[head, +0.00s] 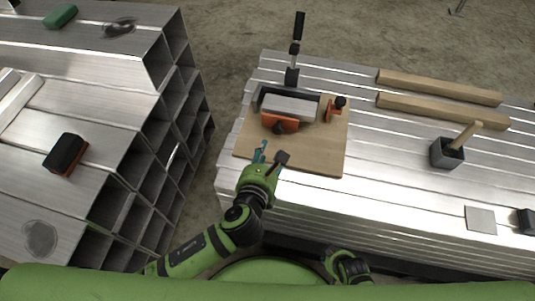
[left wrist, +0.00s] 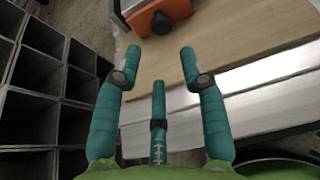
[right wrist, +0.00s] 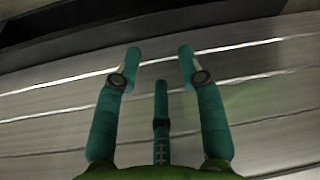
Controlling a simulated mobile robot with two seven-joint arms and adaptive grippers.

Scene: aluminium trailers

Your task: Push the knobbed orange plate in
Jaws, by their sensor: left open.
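The knobbed orange plate (head: 270,122) stands against the near side of a pale metal block (head: 290,107) on a wooden board (head: 312,160). Its black knob faces me. The plate (left wrist: 178,10) also shows at the top of the left wrist view, with its knob near the middle. My left gripper (head: 270,155) is over the near left part of the board, on the near side of the plate and apart from it. Its fingers (left wrist: 159,52) are spread and empty. My right gripper (head: 347,265) is low by my body; its fingers (right wrist: 160,55) are spread and empty over ribbed aluminium.
A second orange piece (head: 332,112) with a black knob sits right of the block. A black-handled upright clamp (head: 296,48) stands behind. Stacked square tubes (head: 150,150) rise at the left. Wooden bars (head: 440,87) and a grey box (head: 446,154) lie right.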

